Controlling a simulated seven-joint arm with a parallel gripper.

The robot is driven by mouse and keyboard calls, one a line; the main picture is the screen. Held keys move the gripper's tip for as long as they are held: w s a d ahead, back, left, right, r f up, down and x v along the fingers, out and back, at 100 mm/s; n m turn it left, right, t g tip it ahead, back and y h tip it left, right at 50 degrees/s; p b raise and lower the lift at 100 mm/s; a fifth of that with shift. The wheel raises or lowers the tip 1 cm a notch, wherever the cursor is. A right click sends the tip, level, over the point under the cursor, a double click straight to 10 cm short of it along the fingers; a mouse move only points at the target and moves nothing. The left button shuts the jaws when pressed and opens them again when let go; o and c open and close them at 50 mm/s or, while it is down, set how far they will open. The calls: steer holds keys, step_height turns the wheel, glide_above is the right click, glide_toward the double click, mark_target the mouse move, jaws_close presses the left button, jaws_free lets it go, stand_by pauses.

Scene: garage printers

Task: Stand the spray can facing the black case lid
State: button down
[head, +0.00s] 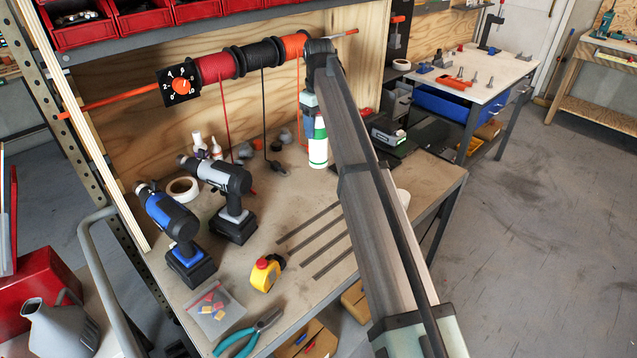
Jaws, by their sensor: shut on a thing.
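The spray can (318,150) is white with a green band and a green upper part. It is upright near the back of the workbench, left of my arm. My gripper (315,115) comes down from above and is shut on its top; the fingertips are mostly hidden. I cannot tell whether the can's base touches the bench. A black case (424,138) shows at the bench's right end, right of my arm and partly hidden by it. I cannot clearly make out which part is its lid.
Two drills, one blue (172,220) and one grey (228,185), stand on the left of the bench. Cable spools (262,55) hang behind. A grey box (387,131) sits right of my arm.

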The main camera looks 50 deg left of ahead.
mark_target(318, 154)
steer(key=shift+f, duration=5.05)
steer(key=shift+c, duration=1.3)
jaws_free()
step_height(318, 154, up, 12)
steer(key=shift+r, duration=0.15)
